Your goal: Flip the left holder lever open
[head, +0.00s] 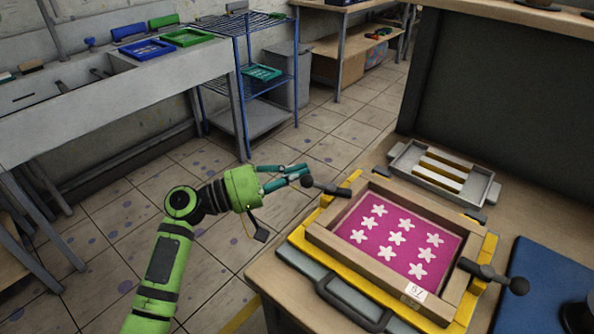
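The left holder lever (328,188) is a black handle with a round knob at its left end. It sticks out to the left from the yellow-edged press at the far left corner of the wooden frame (328,240). The frame holds a magenta screen with white stars (395,238). My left gripper (304,172) has teal fingers pointing right. Its fingertips are right at the lever's knob and overlap it in the picture; I cannot tell whether they touch it or how far apart they are. The right holder lever (492,274) sticks out to the right. My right gripper is not in view.
A metal tray with yellow bars (443,171) lies behind the press. A dark panel (505,95) stands at the back right. A blue mat (545,285) lies at right. A blue rack (248,80) and a grey sink bench (110,90) stand at the left. Open floor lies between.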

